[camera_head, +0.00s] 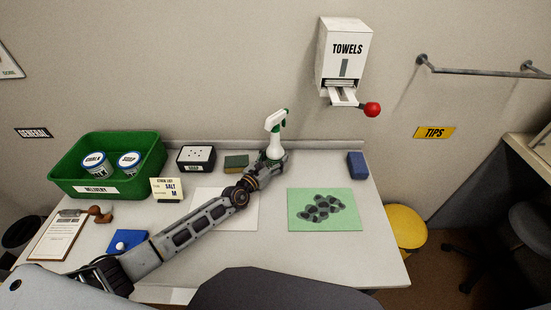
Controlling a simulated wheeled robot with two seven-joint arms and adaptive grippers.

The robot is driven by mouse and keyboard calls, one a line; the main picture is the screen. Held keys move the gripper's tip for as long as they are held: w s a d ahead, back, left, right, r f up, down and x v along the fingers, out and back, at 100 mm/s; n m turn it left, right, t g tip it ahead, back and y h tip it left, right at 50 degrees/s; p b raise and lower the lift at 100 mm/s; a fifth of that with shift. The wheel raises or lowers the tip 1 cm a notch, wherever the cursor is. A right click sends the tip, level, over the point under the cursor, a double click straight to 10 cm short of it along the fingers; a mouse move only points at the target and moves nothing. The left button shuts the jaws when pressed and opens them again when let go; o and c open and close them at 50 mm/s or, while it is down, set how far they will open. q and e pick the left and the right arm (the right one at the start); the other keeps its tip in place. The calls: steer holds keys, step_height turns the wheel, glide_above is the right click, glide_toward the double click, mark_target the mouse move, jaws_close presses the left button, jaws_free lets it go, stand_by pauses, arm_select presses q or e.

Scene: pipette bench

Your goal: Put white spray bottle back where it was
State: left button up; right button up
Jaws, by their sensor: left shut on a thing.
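The white spray bottle (274,144) has a green and white trigger head and stands upright near the back edge of the bench, right of the green-and-yellow sponge. My left gripper (270,160) is shut on its lower part; the fingers partly hide the bottle's base, so I cannot tell whether it touches the bench. My left arm reaches across the bench from the lower left. My right gripper is not in view.
A green delivery bin (110,188) with two tubs, a black box (196,158) and the sponge (236,161) line the back. A green mat (340,221) with dark blotches lies right; a blue block (357,165) stands behind it. A towel dispenser (344,55) hangs above.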

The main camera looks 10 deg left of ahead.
arm_select(q)
steer(key=o, duration=1.5)
steer(key=shift+f, duration=0.15)
steer(key=shift+r, duration=0.2)
steer(key=shift+s+a+f, duration=0.1)
steer(key=shift+s+a, duration=0.15)
steer(key=shift+s, duration=0.3)
steer(key=shift+v, duration=5.45)
steer(key=shift+d, duration=0.1)
